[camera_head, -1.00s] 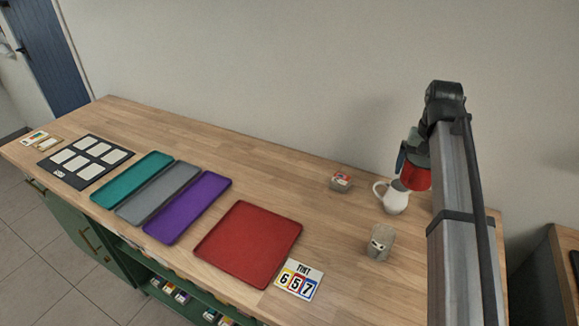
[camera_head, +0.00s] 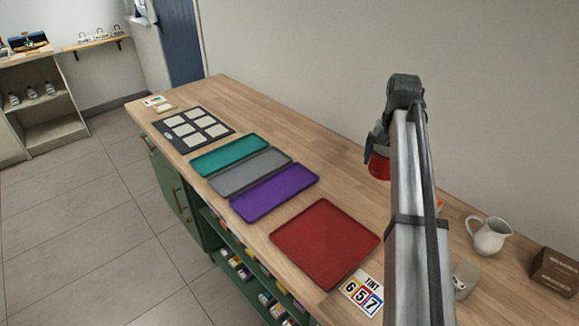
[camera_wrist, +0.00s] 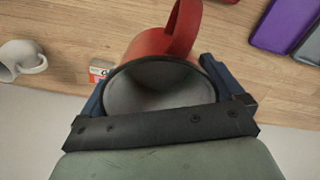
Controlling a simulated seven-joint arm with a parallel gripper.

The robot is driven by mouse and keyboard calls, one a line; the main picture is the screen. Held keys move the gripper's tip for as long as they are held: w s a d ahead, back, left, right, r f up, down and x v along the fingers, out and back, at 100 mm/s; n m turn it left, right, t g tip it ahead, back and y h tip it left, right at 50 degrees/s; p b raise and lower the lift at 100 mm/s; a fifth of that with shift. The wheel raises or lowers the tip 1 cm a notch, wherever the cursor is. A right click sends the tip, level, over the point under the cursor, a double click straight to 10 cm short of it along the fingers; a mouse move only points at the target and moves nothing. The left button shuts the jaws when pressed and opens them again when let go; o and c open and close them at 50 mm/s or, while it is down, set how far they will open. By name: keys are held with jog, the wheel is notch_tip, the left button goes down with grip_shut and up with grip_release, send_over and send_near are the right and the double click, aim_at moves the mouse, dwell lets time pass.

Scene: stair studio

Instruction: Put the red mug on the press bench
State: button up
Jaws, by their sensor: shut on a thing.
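The red mug (camera_head: 379,166) is held in my gripper (camera_head: 374,148), above the rear part of the wooden bench. In the wrist view the mug (camera_wrist: 148,45) fills the middle, with its red handle pointing up and away and its grey inside facing the camera. The blue fingers of my gripper (camera_wrist: 158,92) sit on both sides of the mug. The wooden bench top (camera_head: 225,105) runs along the wall. Which bench is the press bench, I cannot tell. My arm hides part of the bench top.
On the bench lie a red tray (camera_head: 325,245), purple tray (camera_head: 273,193), grey tray (camera_head: 250,172), teal tray (camera_head: 230,155) and a dark card board (camera_head: 193,130). A white jug (camera_head: 489,236) and a brown box (camera_head: 556,271) stand at right. Shelves (camera_head: 40,105) stand across the floor at far left.

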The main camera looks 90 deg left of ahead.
jog(key=s+a, duration=0.2)
jog(key=s, duration=0.2)
jog(key=shift+n, duration=0.3)
jog(key=shift+d+f, duration=0.15)
jog(key=shift+f, duration=3.65)
jog(key=shift+d+f, duration=0.15)
jog(key=shift+f, duration=3.6)
jog(key=shift+f, duration=0.15)
jog(key=o, duration=0.8)
